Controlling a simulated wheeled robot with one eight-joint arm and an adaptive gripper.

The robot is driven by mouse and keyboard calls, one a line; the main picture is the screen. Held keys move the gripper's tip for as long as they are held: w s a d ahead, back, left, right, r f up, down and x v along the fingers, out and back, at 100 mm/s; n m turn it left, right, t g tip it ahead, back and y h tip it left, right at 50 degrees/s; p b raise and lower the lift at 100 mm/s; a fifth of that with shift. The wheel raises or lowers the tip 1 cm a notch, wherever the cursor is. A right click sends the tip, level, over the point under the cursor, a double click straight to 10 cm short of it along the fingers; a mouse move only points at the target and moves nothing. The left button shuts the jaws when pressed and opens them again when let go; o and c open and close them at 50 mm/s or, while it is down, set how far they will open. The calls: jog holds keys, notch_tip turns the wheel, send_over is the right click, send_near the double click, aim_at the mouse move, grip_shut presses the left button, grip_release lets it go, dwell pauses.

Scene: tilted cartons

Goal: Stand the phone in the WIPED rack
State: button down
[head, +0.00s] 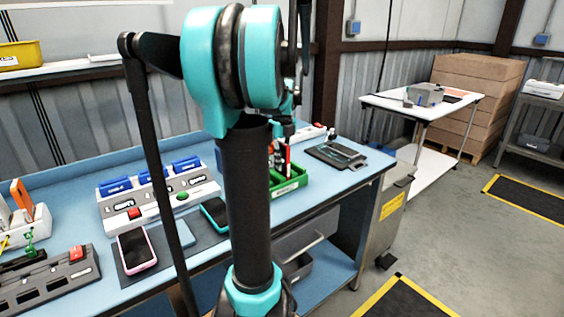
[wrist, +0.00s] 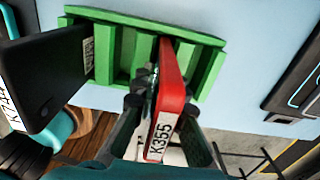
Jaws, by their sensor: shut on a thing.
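My gripper (wrist: 161,105) is shut on a red-edged phone (wrist: 173,82) with a white label reading K355. The phone's far end reaches among the slots of the green rack (wrist: 212,72); I cannot tell whether it rests on the bottom. A dark phone (wrist: 45,75) with a partly hidden label stands tilted at the rack's left end. In the head view, the green rack (head: 291,185) stands near the bench's right end with a white label on its front, too small to read. My gripper (head: 285,137) is above it, with my arm partly in front.
A pink-edged phone (head: 137,249) and a teal-edged phone (head: 214,213) lie left of my arm. Behind them stands a pale device (head: 160,200) with blue parts. A dark pad (head: 335,156) lies right of the rack. A dark slotted tray (head: 45,285) is at lower left.

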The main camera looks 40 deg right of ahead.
jog(key=shift+f, duration=0.25)
dwell(0.7)
dwell(0.3)
jog(key=c, duration=1.5)
grip_release()
notch_tip(320, 180, up, 12)
jog(key=shift+r, duration=3.5)
jog(key=shift+s, duration=0.1)
